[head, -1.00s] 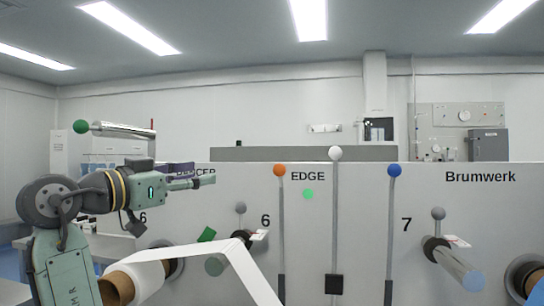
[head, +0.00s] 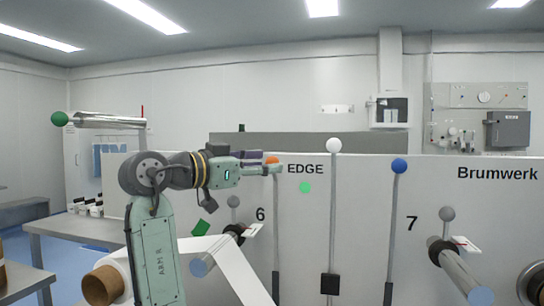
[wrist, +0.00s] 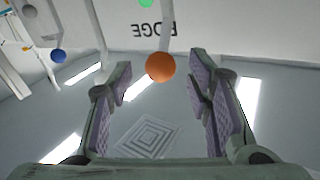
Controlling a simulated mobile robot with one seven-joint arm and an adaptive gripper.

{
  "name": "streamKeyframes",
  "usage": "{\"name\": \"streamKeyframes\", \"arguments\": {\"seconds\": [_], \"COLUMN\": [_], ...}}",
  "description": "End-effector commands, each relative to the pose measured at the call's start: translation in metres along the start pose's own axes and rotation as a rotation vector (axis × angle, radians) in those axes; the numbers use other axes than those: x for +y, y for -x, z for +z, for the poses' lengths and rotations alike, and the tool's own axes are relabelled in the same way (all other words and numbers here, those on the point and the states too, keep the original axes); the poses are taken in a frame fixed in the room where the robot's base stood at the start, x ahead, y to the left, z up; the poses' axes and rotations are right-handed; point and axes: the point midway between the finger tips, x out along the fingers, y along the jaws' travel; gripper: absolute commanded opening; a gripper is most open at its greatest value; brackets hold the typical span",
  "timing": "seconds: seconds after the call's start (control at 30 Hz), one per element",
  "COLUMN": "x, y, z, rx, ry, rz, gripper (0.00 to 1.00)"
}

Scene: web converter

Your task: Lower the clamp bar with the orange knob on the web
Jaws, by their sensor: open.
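The orange knob (head: 273,160) tops a grey upright lever (head: 276,230) on the machine's front panel, left of the word EDGE. My gripper (head: 272,168) is at the knob's height and overlaps it in the head view. In the wrist view, the orange knob (wrist: 160,67) shows between the open fingers of my gripper (wrist: 161,85), near the tips and apart from both. The white web (head: 232,268) runs below, from a roll on a brown core (head: 104,286). The clamp bar itself cannot be told apart clearly.
A white knob (head: 333,146) and a blue knob (head: 399,166) top similar levers to the right. Rollers with grey knobs (head: 447,214) stick out at 6 and 7. A steel table (head: 75,226) stands at left.

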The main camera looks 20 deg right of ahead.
Motion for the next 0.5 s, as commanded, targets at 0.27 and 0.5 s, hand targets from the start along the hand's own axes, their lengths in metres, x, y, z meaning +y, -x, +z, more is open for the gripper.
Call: {"name": "streamKeyframes", "arguments": {"seconds": [0.27,0.5], "x": [0.000,0.000], "y": [-0.029,-0.030], "z": [0.000,0.001], "rx": [0.000,0.000], "ry": [0.002,0.001], "rz": [0.000,-0.001], "gripper": [0.46,0.46]}}
